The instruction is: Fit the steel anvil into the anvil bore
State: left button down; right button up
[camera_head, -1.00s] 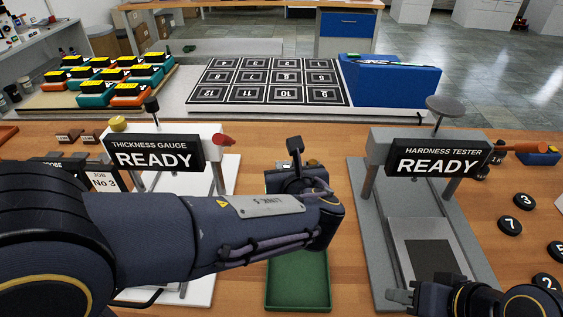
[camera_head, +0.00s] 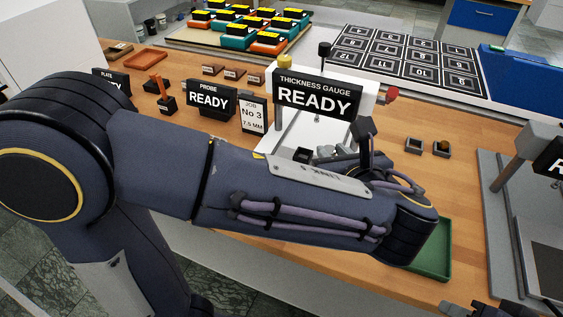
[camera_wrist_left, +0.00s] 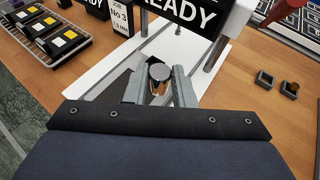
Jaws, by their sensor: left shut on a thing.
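The steel anvil (camera_wrist_left: 159,72) is a short cylinder with a dark grey top, seen in the left wrist view. My left gripper (camera_wrist_left: 158,88) is shut on it, one finger on each side. In the head view the left gripper (camera_head: 326,153) is over the white base of the thickness gauge (camera_head: 316,95), below its READY sign. The gauge also shows in the left wrist view (camera_wrist_left: 232,22). I cannot make out the anvil bore; the gripper and arm cover much of the base. My right gripper (camera_head: 468,308) is cut off at the bottom right edge.
Two small square holders (camera_head: 413,145) stand right of the gauge; the right one holds something brownish. A green tray (camera_head: 440,255) lies partly behind my left wrist. The probe sign (camera_head: 208,98) and job card (camera_head: 253,115) stand left. The hardness tester (camera_head: 520,200) is at right.

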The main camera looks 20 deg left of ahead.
pick_arm(q)
jog(key=f+x, duration=0.1)
jog(key=x, duration=0.4)
jog(key=s+f+x, duration=0.1)
jog(key=x, duration=0.4)
jog(key=b+x, duration=0.1)
jog(key=x, duration=0.4)
jog(key=shift+a+f, duration=0.1)
jog(key=shift+f, duration=0.4)
jog(key=shift+w+a+f, duration=0.1)
jog(key=shift+w+f, duration=0.05)
jog(key=shift+f, duration=0.15)
jog(key=shift+w+a+f+b, duration=0.15)
jog(key=shift+f+b, duration=0.3)
jog(key=shift+f, duration=1.25)
jog(key=shift+f, duration=0.25)
jog(key=c, duration=1.2)
grip_release()
jog(key=shift+r, duration=0.1)
jog(key=shift+c, duration=0.2)
